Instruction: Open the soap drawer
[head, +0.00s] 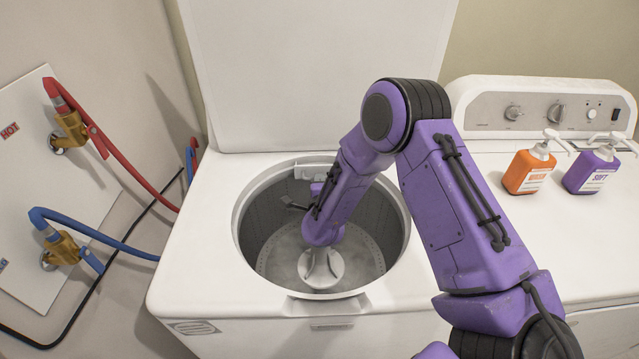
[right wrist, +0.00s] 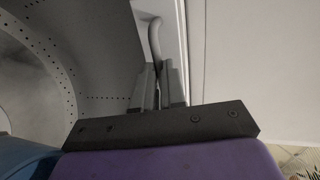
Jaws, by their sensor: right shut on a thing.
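The soap drawer (head: 312,172) is a small white part at the back of the round washer opening (head: 240,225). My right arm reaches down into the opening, and its forearm hides part of the view of the hand. In the right wrist view, the two grey fingers of my right gripper (right wrist: 158,88) are shut on the lower end of a grey curved handle (right wrist: 155,38). The handle stands in front of a white panel that seems to be the drawer's front (right wrist: 171,22). How far the drawer is out cannot be told. My left gripper is not in view.
The washer lid (head: 310,70) stands open behind the opening. The perforated drum wall (right wrist: 60,40) is close on the left of the wrist view. An orange bottle (head: 528,170) and a purple bottle (head: 592,172) stand on the machine at the right. Red and blue hoses run at the left.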

